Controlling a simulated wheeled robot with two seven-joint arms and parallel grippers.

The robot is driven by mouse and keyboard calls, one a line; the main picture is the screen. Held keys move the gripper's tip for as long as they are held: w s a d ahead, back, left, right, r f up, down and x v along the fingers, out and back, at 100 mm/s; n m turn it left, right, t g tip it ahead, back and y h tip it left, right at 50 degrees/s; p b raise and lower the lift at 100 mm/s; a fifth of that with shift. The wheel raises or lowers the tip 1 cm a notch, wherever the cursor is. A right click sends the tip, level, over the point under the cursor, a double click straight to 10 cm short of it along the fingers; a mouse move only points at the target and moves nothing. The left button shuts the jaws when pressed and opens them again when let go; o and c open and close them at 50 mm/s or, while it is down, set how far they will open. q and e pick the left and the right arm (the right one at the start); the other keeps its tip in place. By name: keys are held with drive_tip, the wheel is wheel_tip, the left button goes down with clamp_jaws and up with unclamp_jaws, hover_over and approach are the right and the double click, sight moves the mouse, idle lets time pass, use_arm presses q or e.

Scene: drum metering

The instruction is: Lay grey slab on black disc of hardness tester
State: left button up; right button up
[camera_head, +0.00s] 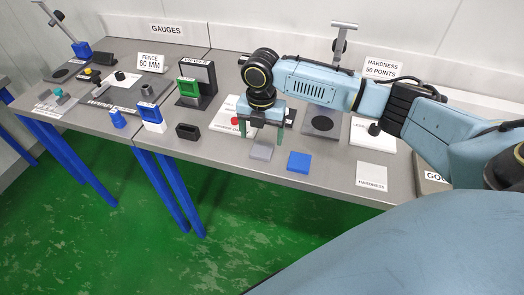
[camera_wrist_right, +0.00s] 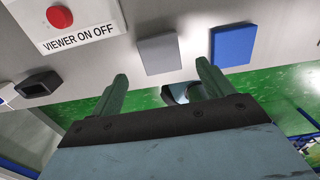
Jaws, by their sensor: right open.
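The grey slab (camera_head: 261,152) lies flat near the table's front edge; it also shows in the wrist view (camera_wrist_right: 158,54). My right gripper (camera_head: 262,138) is open and empty, with its green fingers pointing down over the table just behind the slab. In the wrist view the two fingers (camera_wrist_right: 160,88) stand apart with nothing between them. The black disc (camera_head: 323,123) is on a grey base to the right of the gripper and looks bare. The tester's upper part (camera_head: 342,40) shows behind my right arm, which hides its middle. My left gripper is out of view.
A blue slab (camera_head: 299,162) lies right of the grey slab. A white card marked HARDNESS (camera_head: 372,175) lies further right. A red button (camera_wrist_right: 59,17) sits on a viewer plate. A dark open box (camera_head: 187,131) and green-framed gauge (camera_head: 188,88) stand left.

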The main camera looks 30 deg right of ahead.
sight(262, 149)
wheel_tip(262, 149, down, 5)
drive_tip(key=shift+d+f, duration=0.1)
drive_tip(key=shift+d, duration=0.05)
drive_tip(key=shift+c, duration=0.3)
drive_tip(key=c, duration=1.1)
